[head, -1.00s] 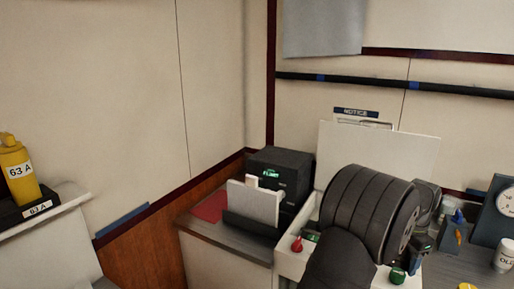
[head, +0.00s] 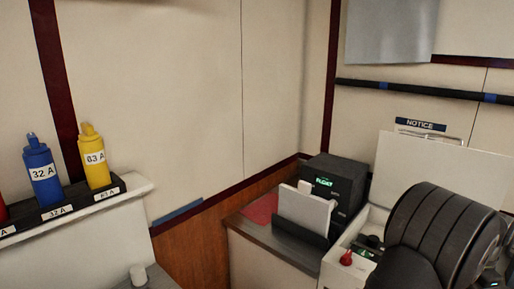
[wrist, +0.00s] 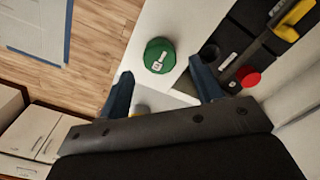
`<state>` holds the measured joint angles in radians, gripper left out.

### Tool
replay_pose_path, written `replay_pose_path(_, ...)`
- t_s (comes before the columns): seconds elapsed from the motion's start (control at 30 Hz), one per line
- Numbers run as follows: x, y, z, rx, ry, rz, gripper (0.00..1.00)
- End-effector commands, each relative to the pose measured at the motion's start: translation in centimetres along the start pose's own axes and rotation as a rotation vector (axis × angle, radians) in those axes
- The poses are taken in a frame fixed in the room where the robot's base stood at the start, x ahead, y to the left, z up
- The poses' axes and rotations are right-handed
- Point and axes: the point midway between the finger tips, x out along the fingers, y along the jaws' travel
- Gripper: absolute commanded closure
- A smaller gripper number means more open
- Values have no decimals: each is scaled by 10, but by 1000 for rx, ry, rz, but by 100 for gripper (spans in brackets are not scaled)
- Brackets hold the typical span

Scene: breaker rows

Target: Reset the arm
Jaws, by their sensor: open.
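My gripper (wrist: 160,66) is open in the wrist view, with two blue-grey fingers spread apart and nothing held. A green round knob with a white label (wrist: 160,55) shows just past the fingertips, on a white surface. A red round knob (wrist: 248,77) is to the right of the right finger, by a dark panel. In the head view my arm fills the lower right, and my gripper is not visible there. A red knob (head: 346,258) sits on the white panel edge left of my arm.
A black box with a green display (head: 324,182) stands behind a white card holder (head: 303,213) on the counter. Blue (head: 42,178) and yellow (head: 95,160) bottles, labelled 32 A and 63 A, stand in a black rack at left. A white board (head: 440,165) rises behind my arm.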

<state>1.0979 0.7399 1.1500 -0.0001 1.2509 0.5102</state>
Motion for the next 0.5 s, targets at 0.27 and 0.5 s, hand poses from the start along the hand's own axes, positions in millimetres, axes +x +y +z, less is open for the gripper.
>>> replay_pose_path(0.27,31,1,1,0,-4,2,40)
replay_pose_path(0.5,-16,0,-1,0,3,-2,40)
